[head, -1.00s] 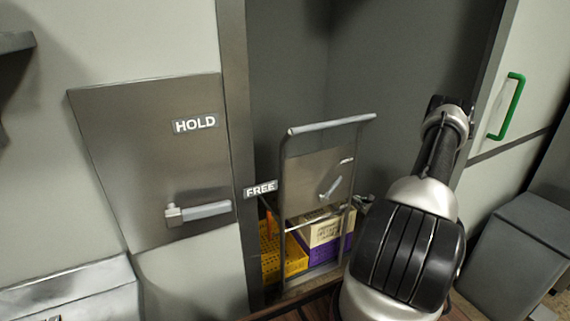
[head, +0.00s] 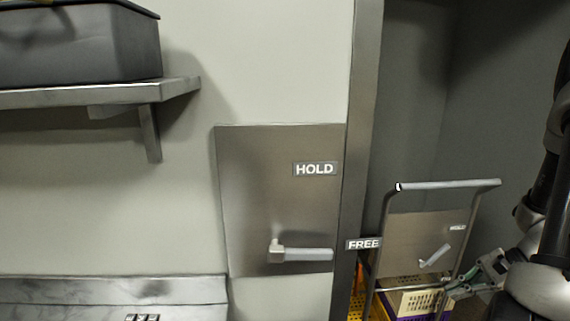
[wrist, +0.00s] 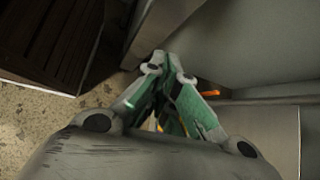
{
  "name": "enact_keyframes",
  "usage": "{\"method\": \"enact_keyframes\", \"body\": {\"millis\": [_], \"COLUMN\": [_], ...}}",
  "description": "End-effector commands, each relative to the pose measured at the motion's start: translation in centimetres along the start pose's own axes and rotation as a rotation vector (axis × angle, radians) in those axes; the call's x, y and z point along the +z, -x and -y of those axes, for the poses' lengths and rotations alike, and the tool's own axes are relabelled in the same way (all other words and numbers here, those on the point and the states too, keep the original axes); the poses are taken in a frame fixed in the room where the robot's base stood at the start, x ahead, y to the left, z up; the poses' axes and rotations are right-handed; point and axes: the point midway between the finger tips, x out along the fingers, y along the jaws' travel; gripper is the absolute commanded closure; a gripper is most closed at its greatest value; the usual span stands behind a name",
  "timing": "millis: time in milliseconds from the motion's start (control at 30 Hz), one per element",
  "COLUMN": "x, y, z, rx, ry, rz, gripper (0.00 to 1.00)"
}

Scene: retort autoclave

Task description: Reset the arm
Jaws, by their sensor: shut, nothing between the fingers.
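My gripper (head: 492,270) shows at the lower right of the head view, in front of the right side of a wheeled cart. My dark arm links rise above it at the right edge. In the wrist view the green and grey fingers of my gripper (wrist: 168,75) come together with nothing held between them. The cart (head: 418,228) has a tubular handle and a metal panel with a small lever, and stands in the open bay.
A metal panel marked HOLD (head: 282,200) with a lever (head: 305,254) is on the wall left of the bay post (head: 358,150). A FREE label (head: 363,244) is by the post. Yellow and purple crates (head: 410,300) sit low on the cart. A shelf (head: 90,95) holds a grey bin (head: 75,45).

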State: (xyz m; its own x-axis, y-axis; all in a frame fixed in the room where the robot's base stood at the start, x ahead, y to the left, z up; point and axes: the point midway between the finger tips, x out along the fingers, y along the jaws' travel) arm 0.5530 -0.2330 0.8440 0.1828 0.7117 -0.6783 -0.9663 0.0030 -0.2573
Motion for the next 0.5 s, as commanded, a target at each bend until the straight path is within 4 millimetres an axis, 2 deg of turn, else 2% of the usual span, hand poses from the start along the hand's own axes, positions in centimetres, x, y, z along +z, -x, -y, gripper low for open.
{"method": "enact_keyframes", "body": {"millis": [33, 100, 300, 500], "x": [2.0, 4.4, 10.0, 14.9], "y": [1.3, 3.0, 7.7, 11.7], "z": [-0.3, -1.1, -2.7, -3.3], "rx": [0.071, 0.174, 0.424, 0.599], "ry": [0.094, 0.219, 0.568, 0.9], "rz": [-0.032, -0.076, -0.227, -0.402], "gripper": [1.0, 1.0, 1.0, 1.0]}}
